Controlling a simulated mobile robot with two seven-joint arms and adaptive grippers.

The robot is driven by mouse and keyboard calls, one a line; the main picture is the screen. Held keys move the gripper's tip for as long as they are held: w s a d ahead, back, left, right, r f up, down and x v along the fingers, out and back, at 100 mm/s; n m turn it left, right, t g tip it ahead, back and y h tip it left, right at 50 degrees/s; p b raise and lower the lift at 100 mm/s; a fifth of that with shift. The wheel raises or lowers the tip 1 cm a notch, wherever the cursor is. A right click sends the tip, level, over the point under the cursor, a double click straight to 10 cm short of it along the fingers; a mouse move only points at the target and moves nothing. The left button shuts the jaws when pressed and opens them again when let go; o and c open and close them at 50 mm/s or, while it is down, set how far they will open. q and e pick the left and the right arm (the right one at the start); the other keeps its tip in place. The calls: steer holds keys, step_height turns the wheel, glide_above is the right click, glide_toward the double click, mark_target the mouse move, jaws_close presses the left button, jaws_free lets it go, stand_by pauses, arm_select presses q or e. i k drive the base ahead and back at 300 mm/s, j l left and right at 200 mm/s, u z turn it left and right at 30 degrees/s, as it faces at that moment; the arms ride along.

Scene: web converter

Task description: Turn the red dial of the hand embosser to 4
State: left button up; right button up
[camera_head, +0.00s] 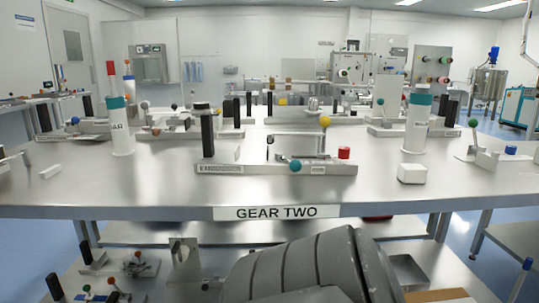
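The hand embosser (275,169) stands on the metal table in the middle of the head view, close to the front edge. It has a flat grey base with a label at its left front. Its red dial (344,153) is a small red cylinder at the right end of the base. The dial's numbers and setting are too small to read. A yellow ball knob (325,121) and a teal ball knob (295,166) are also on this device. Neither of my grippers shows in the head view, and nothing touches the dial.
A black upright post (207,132) stands at the embosser's left. A white block (411,173) lies to its right. White-and-teal bottles (415,122) (120,125) stand on both sides. The table front (279,212) reads "GEAR TWO". A large grey part of mine fills the bottom centre.

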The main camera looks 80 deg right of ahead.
mark_target(344, 153)
steer(key=z, duration=2.5)
steer(key=k+l+z, duration=0.1)
steer(key=l, duration=0.2)
steer(key=k+l+z, duration=0.15)
steer(key=k+l, duration=0.05)
steer(key=l, duration=0.1)
